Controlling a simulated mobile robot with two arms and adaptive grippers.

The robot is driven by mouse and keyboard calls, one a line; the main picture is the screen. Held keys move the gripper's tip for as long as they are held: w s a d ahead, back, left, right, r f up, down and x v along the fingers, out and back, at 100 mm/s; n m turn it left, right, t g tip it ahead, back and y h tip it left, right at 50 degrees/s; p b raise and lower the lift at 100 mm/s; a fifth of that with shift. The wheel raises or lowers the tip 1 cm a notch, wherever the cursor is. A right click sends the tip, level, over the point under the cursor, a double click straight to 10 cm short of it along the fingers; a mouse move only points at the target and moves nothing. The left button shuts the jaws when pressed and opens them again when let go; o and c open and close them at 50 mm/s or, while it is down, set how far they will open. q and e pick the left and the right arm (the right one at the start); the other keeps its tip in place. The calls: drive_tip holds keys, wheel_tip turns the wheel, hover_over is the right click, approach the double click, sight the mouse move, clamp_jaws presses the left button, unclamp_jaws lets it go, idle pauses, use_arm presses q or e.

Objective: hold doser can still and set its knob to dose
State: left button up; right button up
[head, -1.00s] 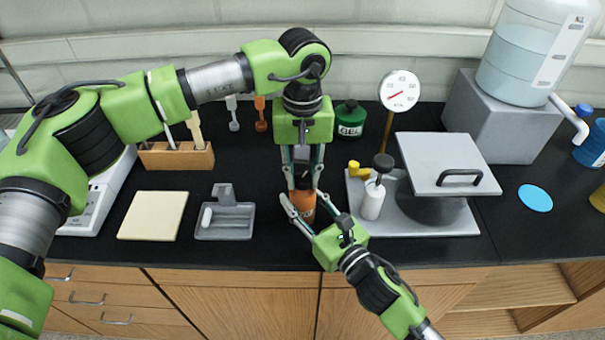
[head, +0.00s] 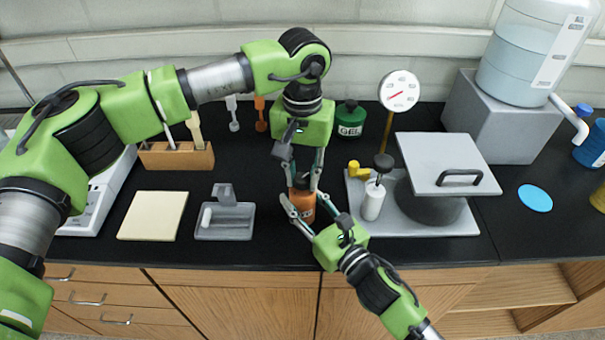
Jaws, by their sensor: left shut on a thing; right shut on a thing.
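The doser can (head: 301,205) is an orange-brown can with a dark top, standing on the black bench at the middle of the head view. My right gripper (head: 314,216) comes in from the lower right and is shut on the can's body, one finger on each side. My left gripper (head: 302,184) points down from above and is shut on the dark knob (head: 302,181) at the can's top. The fingers hide most of the knob, and its setting cannot be read.
A grey tray (head: 224,231) and a cream pad (head: 152,215) lie to the left. A green GEL jar (head: 350,121) stands behind. The bench's front edge is close to the can.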

sight(303, 177)
use_arm(q)
drive_tip(key=shift+w+a, duration=0.1)
drive_tip(key=o, duration=1.1)
wheel_tip(303, 177, up, 12)
drive_tip(key=shift+r, duration=0.1)
use_arm(e)
drive_tip(key=o, duration=1.3)
drive_tip(key=shift+c, duration=0.2)
